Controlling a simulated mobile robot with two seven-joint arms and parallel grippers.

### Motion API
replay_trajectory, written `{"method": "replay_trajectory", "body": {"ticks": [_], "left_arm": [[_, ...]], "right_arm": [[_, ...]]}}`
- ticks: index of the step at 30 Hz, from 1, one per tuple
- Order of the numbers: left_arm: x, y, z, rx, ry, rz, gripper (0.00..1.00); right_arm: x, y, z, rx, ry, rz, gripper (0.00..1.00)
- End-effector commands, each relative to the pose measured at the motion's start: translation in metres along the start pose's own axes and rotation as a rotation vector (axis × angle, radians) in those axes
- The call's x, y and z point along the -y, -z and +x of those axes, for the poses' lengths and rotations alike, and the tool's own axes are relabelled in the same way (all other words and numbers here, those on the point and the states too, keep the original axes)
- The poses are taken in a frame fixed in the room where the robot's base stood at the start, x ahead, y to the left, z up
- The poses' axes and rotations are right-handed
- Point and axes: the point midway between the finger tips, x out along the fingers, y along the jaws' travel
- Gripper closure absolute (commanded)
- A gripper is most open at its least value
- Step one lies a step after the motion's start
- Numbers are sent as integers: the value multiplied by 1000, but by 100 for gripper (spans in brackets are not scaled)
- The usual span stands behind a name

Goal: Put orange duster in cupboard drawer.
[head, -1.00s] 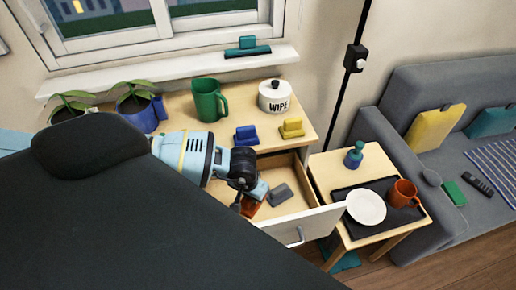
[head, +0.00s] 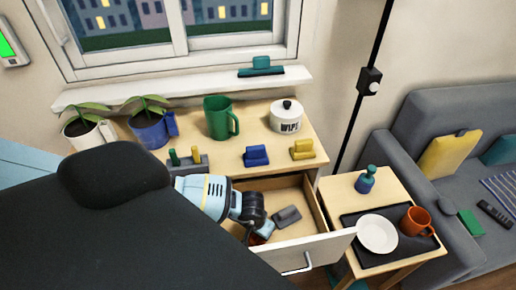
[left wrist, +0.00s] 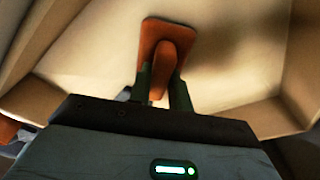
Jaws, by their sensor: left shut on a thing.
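The orange duster (left wrist: 160,42) shows in the left wrist view with its handle between my left gripper's fingers (left wrist: 163,85). The gripper is shut on the handle, and the duster's flat plate is over the pale drawer floor. In the head view my left gripper (head: 262,231) reaches down into the open cupboard drawer (head: 321,247), left of a grey duster (head: 287,216). The orange duster is mostly hidden there by the gripper. I cannot tell whether it touches the drawer floor. My right gripper is not in view.
A side table with a tray (head: 400,254), plate and orange mug stands close to the drawer's right.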

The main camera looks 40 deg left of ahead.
Motion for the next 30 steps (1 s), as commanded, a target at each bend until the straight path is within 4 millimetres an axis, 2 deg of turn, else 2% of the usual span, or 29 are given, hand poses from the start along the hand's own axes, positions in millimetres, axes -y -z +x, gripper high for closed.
{"method": "replay_trajectory", "body": {"ticks": [4, 5, 9, 20, 23, 30], "left_arm": [[0, -1, 0, 1, 0, 0, 100], [0, -1, 1, 2, 0, 0, 78], [0, -1, 0, 2, 0, 0, 60], [0, 0, -4, 0, -1, 0, 59], [0, 1, -14, -2, -1, 0, 59], [0, 2, -60, -6, -1, 1, 59]], "right_arm": [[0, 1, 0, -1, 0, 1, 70], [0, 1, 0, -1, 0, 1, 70], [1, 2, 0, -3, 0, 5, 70], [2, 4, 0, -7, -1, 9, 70], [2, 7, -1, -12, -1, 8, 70], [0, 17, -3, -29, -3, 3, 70]]}}
